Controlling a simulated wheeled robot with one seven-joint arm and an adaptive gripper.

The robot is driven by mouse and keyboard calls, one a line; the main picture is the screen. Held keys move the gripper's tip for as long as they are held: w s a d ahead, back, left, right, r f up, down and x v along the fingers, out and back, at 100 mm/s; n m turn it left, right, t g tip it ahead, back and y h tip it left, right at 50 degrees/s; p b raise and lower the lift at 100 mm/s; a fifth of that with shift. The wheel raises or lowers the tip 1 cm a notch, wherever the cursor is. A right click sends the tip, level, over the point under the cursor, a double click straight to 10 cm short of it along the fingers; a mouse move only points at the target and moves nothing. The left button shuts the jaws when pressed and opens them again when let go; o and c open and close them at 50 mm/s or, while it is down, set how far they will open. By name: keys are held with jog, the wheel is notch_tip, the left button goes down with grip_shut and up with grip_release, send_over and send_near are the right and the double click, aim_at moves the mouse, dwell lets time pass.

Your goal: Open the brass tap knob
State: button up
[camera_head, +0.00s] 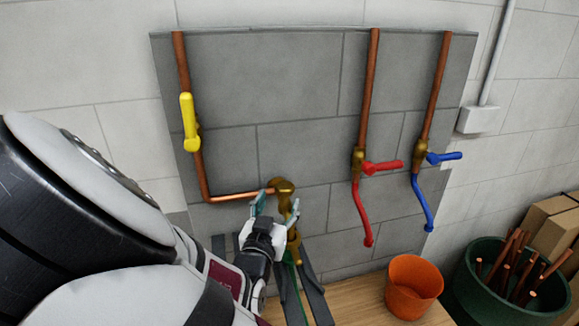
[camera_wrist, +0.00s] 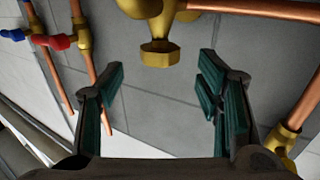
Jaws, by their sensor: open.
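The brass tap (camera_head: 284,187) sits low on the grey wall panel at the end of a horizontal copper pipe. In the wrist view its hexagonal brass knob (camera_wrist: 159,54) shows at the top centre. My gripper (camera_head: 276,207) is in front of the tap and hides part of it. In the wrist view the teal-padded fingers of my gripper (camera_wrist: 160,84) stand apart with nothing between them. The knob lies above the fingertips in that picture, about midway between them sideways, with no contact visible. The knob's turned position cannot be told.
A yellow lever (camera_head: 189,122) is on the left pipe. Red (camera_head: 382,167) and blue (camera_head: 445,158) lever valves are to the right. An orange bucket (camera_head: 413,287) stands on the wooden surface, beside a green tub (camera_head: 468,290) of copper pipe pieces. Cardboard boxes are at far right.

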aim_at(282, 194)
jog(key=w, duration=0.3)
jog(key=w+d, duration=0.1)
jog(key=w, duration=0.2)
jog(key=shift+w+d, duration=0.15)
jog(key=shift+w, duration=0.25)
jog(key=c, duration=1.2)
